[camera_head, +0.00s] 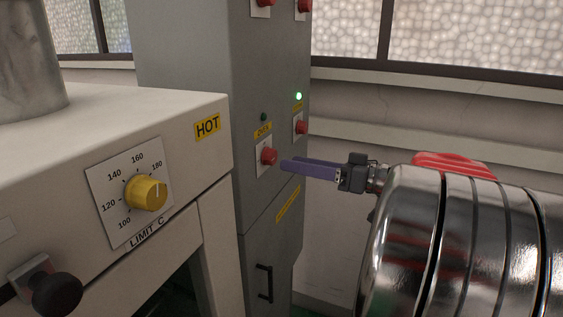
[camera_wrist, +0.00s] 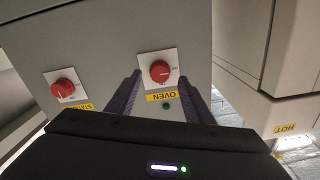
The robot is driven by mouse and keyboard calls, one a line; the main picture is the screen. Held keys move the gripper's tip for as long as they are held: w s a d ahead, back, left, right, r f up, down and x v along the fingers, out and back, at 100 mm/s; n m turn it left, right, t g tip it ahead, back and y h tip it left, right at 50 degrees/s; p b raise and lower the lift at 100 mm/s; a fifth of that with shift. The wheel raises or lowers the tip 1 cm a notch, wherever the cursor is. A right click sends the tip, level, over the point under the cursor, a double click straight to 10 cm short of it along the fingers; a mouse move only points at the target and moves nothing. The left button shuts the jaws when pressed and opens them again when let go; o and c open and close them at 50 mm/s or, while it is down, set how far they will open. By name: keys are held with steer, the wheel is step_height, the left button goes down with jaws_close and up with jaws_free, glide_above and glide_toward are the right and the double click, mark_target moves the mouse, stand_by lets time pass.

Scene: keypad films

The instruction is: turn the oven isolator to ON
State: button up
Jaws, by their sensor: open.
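The oven isolator is a red rotary knob (camera_head: 268,156) on a white plate, on the front of the grey cabinet. Above it are a yellow OVEN label (camera_head: 263,130) and a dark lamp (camera_head: 264,117). My gripper (camera_head: 288,164) is open, its purple fingers pointing at this knob from the right. In the wrist view, which is upside down, the OVEN knob (camera_wrist: 160,71) appears between the two spread fingers (camera_wrist: 162,84). Contact cannot be made out. The lamp (camera_wrist: 166,106) is unlit there too. The knob's pointer is too small to read surely.
Another red knob (camera_head: 301,128) with a lit green lamp (camera_head: 298,96) is on the cabinet's neighbouring face. A pale oven body (camera_head: 60,160) with a yellow limit dial (camera_head: 146,193) and HOT label stands at left. A shiny metal cylinder (camera_head: 410,240) fills the lower right.

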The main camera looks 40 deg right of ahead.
mark_target(274, 160)
steer(key=shift+x, duration=2.3)
steer(key=c, duration=1)
